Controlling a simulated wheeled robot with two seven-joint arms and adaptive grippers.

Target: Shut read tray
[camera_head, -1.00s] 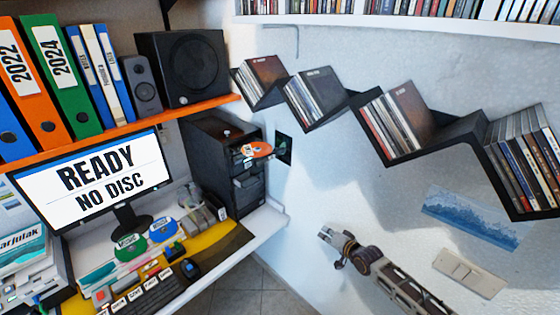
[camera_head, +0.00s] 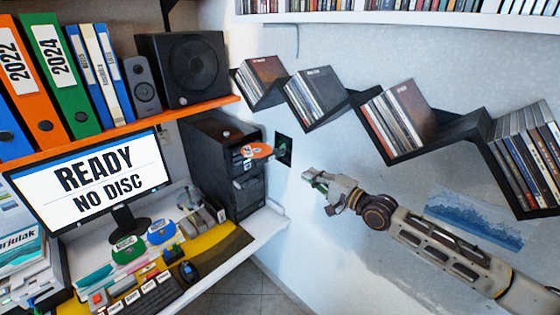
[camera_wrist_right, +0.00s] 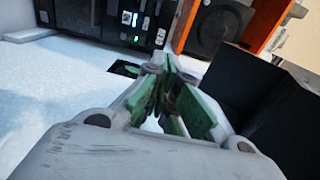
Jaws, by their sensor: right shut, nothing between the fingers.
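The black computer tower (camera_head: 225,165) stands on the desk against the wall. An orange tray (camera_head: 258,151) sticks out from the upper part of its front. My right gripper (camera_head: 312,178) is to the right of the tray and lower in the head view, apart from it. Its fingers are shut with nothing between them; their green pads show in the right wrist view (camera_wrist_right: 178,95). A dark unit with small lights (camera_wrist_right: 125,20) is at that view's upper left; I cannot make out the tray there. My left gripper is not in view.
The monitor (camera_head: 90,183) reads "READY NO DISC". A black zigzag shelf (camera_head: 355,98) with discs runs along the wall above my right arm. An orange shelf (camera_head: 200,106) with a speaker (camera_head: 185,68) is above the tower. Open space lies between gripper and tower.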

